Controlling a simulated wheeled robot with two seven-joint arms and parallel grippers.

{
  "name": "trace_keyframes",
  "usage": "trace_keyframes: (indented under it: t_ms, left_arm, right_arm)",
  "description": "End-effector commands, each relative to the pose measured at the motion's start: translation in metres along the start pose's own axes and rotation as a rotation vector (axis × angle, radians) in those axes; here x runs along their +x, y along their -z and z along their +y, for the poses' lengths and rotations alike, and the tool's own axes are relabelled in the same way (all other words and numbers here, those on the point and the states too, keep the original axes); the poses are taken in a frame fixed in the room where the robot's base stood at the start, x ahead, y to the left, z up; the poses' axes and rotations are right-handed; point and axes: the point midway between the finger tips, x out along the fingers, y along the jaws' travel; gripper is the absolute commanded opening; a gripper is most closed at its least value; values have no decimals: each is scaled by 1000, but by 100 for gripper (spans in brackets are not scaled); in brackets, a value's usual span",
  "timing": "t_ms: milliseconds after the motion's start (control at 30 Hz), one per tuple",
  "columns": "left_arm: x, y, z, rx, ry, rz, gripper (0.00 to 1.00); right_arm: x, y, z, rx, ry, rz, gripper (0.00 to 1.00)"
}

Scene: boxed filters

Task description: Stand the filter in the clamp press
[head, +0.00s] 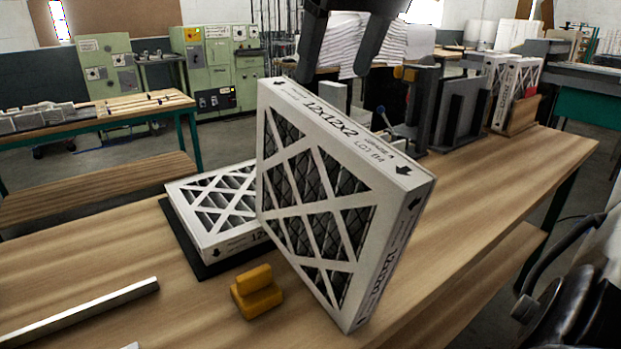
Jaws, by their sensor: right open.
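A white-framed filter (335,205) marked 12x12x2 is tilted in the middle of the head view, its lowest corner close to the bench top. I cannot tell whether it touches the bench or the filter behind it. A second filter (215,205) lies flat on a black pad (200,262), partly hidden by the tilted one. My right gripper (336,82) is open, its two dark fingers spread just above and behind the tilted filter's top edge. My left gripper is out of view.
A yellow block (257,292) sits in front of the pad, left of the tilted filter's low corner. A metal bar (80,312) lies at the front left. Upright filters (520,80) stand in a wooden rack (523,116) at the back right. The bench's right part is clear.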

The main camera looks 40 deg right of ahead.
Motion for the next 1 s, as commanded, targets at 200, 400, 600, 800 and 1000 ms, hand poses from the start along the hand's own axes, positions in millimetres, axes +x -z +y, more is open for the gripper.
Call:
trace_keyframes:
  t_ms: [200,400,600,800,1000]
  left_arm:
    - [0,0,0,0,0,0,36]
    - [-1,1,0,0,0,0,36]
    - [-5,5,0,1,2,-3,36]
    - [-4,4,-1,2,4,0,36]
    - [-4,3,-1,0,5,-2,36]
  right_arm:
    - [38,0,0,0,0,3,66]
    - [51,-1,0,0,1,3,66]
    - [78,-6,-1,0,-2,6,66]
    - [98,-5,-1,2,0,1,66]
    - [99,-6,-1,2,1,-1,66]
